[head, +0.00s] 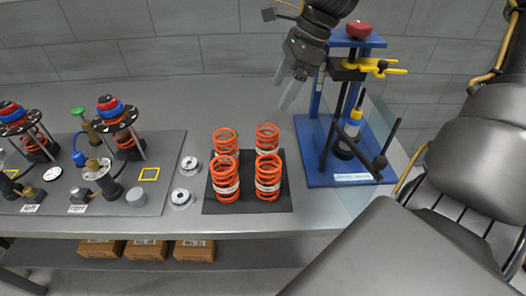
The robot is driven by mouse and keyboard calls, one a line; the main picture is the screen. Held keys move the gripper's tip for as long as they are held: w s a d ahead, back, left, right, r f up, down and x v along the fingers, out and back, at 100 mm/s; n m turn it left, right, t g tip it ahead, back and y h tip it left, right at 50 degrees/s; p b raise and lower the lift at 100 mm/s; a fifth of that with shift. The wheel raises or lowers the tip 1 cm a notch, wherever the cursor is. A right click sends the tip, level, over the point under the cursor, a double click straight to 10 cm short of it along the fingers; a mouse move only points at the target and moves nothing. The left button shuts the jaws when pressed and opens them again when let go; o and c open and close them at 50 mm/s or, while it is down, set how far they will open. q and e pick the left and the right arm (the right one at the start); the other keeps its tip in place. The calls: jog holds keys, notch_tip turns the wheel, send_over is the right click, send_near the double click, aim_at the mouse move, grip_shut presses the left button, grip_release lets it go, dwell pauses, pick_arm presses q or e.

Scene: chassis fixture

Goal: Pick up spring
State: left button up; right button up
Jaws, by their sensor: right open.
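Several orange coil springs stand upright on a black mat (248,205) on the grey bench: front left (225,180), front right (268,178), back left (225,143) and back right (267,138). Each carries a pale label band, partly hidden at the back left. My right gripper (286,90) is open and empty, fingers pointing down, above and behind the back right spring and apart from it. My left gripper is not in view.
A blue press stand (340,178) with yellow clamps stands right of the mat. Two silver discs (190,165) lie left of it. A grey fixture plate (155,195) with two strut assemblies fills the left. Boxes (148,249) sit on a lower shelf. Bench behind the springs is clear.

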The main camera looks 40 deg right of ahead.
jog(key=b, duration=0.2)
send_over(273, 124)
jog(key=s, duration=0.2)
notch_tip(273, 124, down, 4)
jog(key=x, duration=0.6)
jog(key=shift+s+d+f+b, duration=0.2)
jog(key=shift+d+f+b, duration=0.1)
jog(key=shift+f+b, duration=0.05)
jog(key=x, duration=0.4)
jog(key=shift+w+a+f, duration=0.15)
jog(key=shift+a+f, duration=0.05)
jog(key=shift+f, duration=0.15)
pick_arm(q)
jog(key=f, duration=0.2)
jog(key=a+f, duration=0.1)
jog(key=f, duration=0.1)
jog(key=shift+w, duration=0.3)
pick_arm(e)
jog(key=shift+c, duration=0.4)
jog(key=c, duration=1.3)
jog(key=shift+o, duration=0.2)
jog(key=shift+r, duration=0.1)
